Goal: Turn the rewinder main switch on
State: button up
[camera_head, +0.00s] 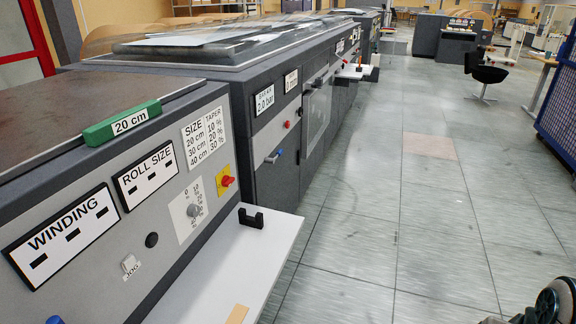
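A red rotary switch (228,181) on a yellow plate sits on the grey front panel of the near machine (70,180), left of the picture's centre. No label naming it as the main switch can be read, and its on or off position cannot be told from here. A dark part, which seems to be of my arm, shows at the bottom right corner, well apart from the switch. My gripper's fingers are not in view.
A white shelf (215,270) juts out below the panel, with a black U-shaped holder (251,218) on it. A taper dial (193,210) and a JOG switch (129,263) are left of the red switch. The tiled aisle (400,220) is clear; a blue mesh guard (560,110) stands right.

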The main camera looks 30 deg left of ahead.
aim_at(226, 181)
jog(key=u, duration=0.4)
jog(key=i, duration=0.9)
jog(key=u, duration=0.6)
